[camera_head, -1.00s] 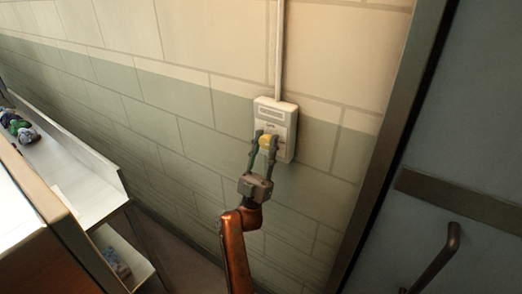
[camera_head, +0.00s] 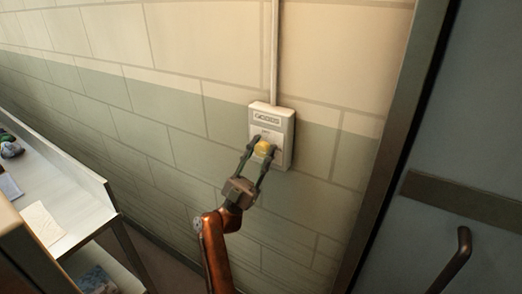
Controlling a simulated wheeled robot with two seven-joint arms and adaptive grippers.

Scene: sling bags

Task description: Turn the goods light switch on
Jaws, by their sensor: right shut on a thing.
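The goods light switch (camera_head: 284,122) is a pale box on the tiled wall, with a dark-framed label at its top that seems to read "GOODS". A yellow knob (camera_head: 263,148) sticks out of its lower front. My right gripper (camera_head: 262,147) comes up from below, with its two fingers on either side of the knob and closed on it. The fingers and knob cover part of the switch's lower face, and any "on" or "off" marks are too small to read. My left gripper is not in view.
A white conduit (camera_head: 274,50) runs up the wall from the switch. A white-topped counter (camera_head: 60,190) with a few small items fills the lower left.

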